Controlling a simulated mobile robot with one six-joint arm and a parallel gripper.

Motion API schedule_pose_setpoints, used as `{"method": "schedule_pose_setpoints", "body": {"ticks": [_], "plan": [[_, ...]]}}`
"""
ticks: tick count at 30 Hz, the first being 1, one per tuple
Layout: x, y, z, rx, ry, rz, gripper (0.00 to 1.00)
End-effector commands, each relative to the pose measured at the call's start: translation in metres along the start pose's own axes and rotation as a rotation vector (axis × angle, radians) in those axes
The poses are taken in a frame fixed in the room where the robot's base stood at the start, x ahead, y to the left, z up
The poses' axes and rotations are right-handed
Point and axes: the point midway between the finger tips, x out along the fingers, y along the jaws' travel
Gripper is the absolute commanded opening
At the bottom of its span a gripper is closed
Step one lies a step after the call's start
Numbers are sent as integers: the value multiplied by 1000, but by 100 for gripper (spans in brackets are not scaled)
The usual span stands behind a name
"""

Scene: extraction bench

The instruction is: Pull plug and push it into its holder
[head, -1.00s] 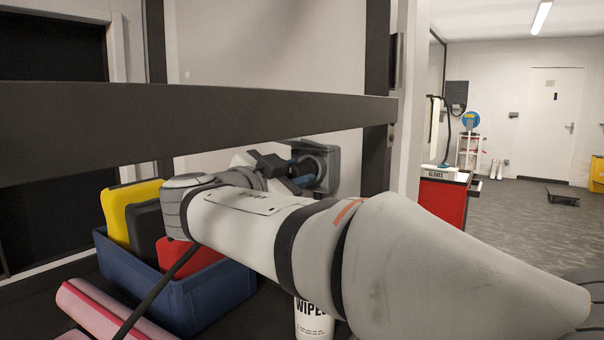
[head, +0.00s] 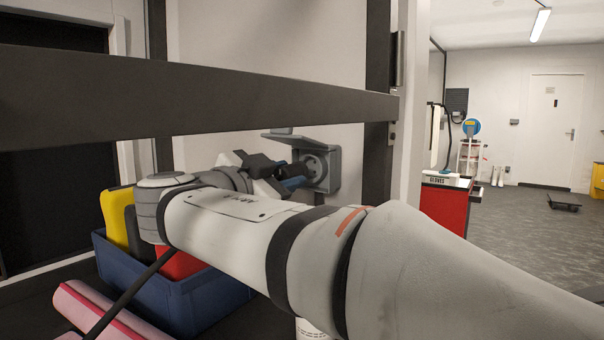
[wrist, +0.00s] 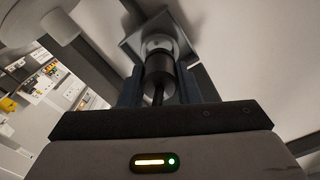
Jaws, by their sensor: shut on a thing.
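The plug (wrist: 160,72) is a black cylinder with a dark cable running back from it in the wrist view. My gripper (wrist: 159,88) is shut on it, with one blue finger on each side. In the head view my gripper (head: 293,180) is just left of the grey wall socket (head: 327,170), whose lid is raised. The plug (head: 298,169) is partly hidden by the fingers there. The round socket face shows beyond the plug, which appears out of the socket and close in front of it. I cannot make out the plug's holder.
A dark rail (head: 200,112) crosses in front of the bench. A blue bin (head: 185,300) with yellow, black and red items stands below my arm. Pink rolls (head: 95,312) lie at the lower left. A white wipes tub (head: 310,328) is mostly hidden by my arm.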

Motion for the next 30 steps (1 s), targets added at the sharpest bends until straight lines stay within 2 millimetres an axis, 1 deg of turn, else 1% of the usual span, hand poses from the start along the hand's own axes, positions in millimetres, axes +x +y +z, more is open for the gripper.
{"method": "schedule_pose_setpoints", "body": {"ticks": [16,26,30], "plan": [[-15,0,0,2,0,0,0],[-14,0,-1,1,0,0,0],[-7,0,-2,0,1,2,0]]}}
